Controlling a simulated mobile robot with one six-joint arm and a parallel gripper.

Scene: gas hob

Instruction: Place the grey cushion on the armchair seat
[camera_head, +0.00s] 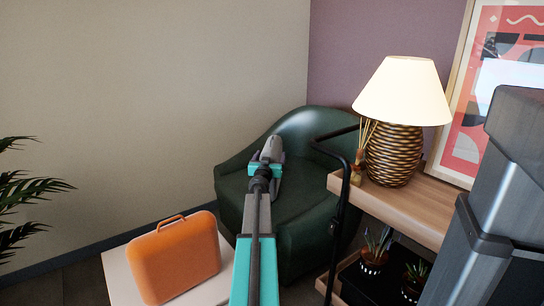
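The dark green armchair (293,222) stands in the corner, past the orange case. Its seat is partly covered by my arm. My arm reaches forward from the bottom of the view, and my gripper (272,146) is in front of the armchair's backrest, over the seat in the picture. I cannot tell its height above the seat or whether its fingers are open or shut. I cannot make out a grey cushion in this view; my gripper and arm hide part of the chair.
An orange case (175,258) stands on a pale table (118,272) at lower left. At right, a wooden shelf (420,208) with a dark metal frame bears a lamp (402,92) and reed sticks. Small potted plants stand below. Palm leaves (18,205) show at far left.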

